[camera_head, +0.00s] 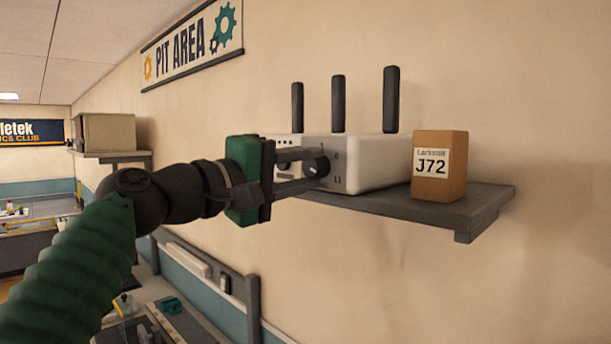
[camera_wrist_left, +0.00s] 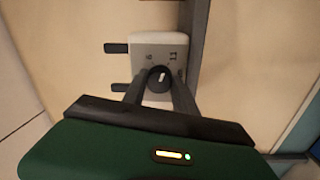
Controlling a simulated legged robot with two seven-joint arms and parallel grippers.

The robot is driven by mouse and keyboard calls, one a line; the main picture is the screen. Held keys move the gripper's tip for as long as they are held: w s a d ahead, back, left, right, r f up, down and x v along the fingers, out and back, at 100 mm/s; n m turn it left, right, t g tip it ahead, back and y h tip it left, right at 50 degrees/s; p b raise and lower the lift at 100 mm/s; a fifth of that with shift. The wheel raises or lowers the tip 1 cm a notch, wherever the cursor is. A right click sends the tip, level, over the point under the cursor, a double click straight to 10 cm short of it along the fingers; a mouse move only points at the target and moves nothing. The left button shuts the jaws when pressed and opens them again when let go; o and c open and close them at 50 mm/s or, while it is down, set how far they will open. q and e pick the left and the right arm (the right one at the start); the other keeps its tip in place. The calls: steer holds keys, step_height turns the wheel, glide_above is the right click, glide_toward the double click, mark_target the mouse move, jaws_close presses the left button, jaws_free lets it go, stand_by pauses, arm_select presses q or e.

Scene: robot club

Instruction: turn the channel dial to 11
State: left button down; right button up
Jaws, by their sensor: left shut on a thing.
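A white router box (camera_head: 380,160) with several black antennas stands on a dark wall shelf. Its front carries a black channel dial (camera_head: 317,167), with a marking that reads 11 beside its lower right. My left gripper (camera_head: 308,170) reaches in from the left, and its two fingers are closed on the dial. In the left wrist view the dial (camera_wrist_left: 159,79) sits between the fingertips, with a pale pointer mark on its face. The numbers there are small, and I cannot tell exactly which one the pointer meets. My right gripper is not in view.
A brown box labelled J72 (camera_head: 438,172) stands on the shelf (camera_head: 440,205) to the right of the router. Another shelf with a tan box (camera_head: 105,132) is at the far left. A workbench with small items lies below. The wall right of the shelf is clear.

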arm_select(q)
steer(key=shift+w+f+m, duration=0.1)
steer(key=shift+f+m, duration=0.2)
steer(key=shift+m, duration=0.6)
steer(key=c, duration=1.1)
jaws_free()
steer(key=shift+o, duration=0.5)
steer(key=shift+r, duration=0.1)
steer(key=b+v, duration=0.7)
steer(key=v, duration=0.9)
steer(key=shift+a, duration=0.45)
